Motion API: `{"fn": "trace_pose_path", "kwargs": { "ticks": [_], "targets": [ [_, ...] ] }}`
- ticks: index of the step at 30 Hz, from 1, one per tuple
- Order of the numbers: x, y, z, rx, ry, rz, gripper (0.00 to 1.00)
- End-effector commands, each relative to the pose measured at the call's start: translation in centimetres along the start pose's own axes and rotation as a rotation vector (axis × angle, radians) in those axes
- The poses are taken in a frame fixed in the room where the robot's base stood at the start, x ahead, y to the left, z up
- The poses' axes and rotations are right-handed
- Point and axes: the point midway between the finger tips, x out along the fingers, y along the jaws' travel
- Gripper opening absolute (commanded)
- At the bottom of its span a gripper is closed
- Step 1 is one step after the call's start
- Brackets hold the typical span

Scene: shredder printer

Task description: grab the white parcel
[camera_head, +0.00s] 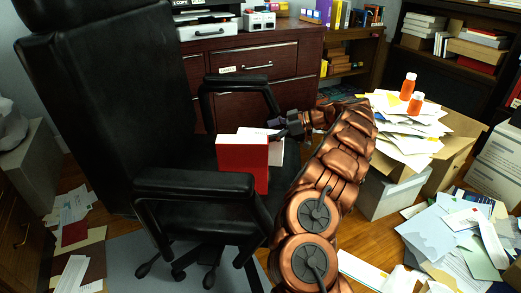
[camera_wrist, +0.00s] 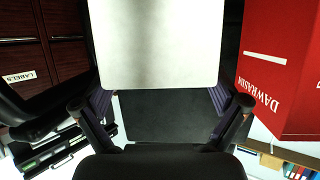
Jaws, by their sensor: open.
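The white parcel (camera_head: 277,152) stands upright on the seat of the black office chair, partly hidden behind a red box (camera_head: 241,162). In the wrist view the white parcel (camera_wrist: 153,42) fills the top middle, and the red box (camera_wrist: 285,70) is close by at the right. My gripper (camera_head: 284,128) is at the parcel's right upper side in the head view. In the wrist view my gripper (camera_wrist: 161,104) is open, with one finger on each side of the parcel's width. I cannot tell whether either finger touches it.
The chair's armrests (camera_head: 195,184) flank the seat, and its tall backrest (camera_head: 105,100) is at the left. A dark drawer cabinet (camera_head: 255,62) stands behind. At the right, a box heaped with papers (camera_head: 405,125) holds two orange bottles. Papers litter the floor.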

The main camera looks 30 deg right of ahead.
Motion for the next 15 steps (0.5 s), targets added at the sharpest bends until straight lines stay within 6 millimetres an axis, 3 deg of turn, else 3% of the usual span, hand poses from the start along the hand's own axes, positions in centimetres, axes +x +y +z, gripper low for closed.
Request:
{"fn": "trace_pose_path", "kwargs": {
  "ticks": [6,15],
  "targets": [
    [3.2,-0.2,0.5,0.003,0.000,-0.006,0.97],
    [3.5,-0.1,0.2,0.002,-0.001,-0.002,0.95]
  ]
}}
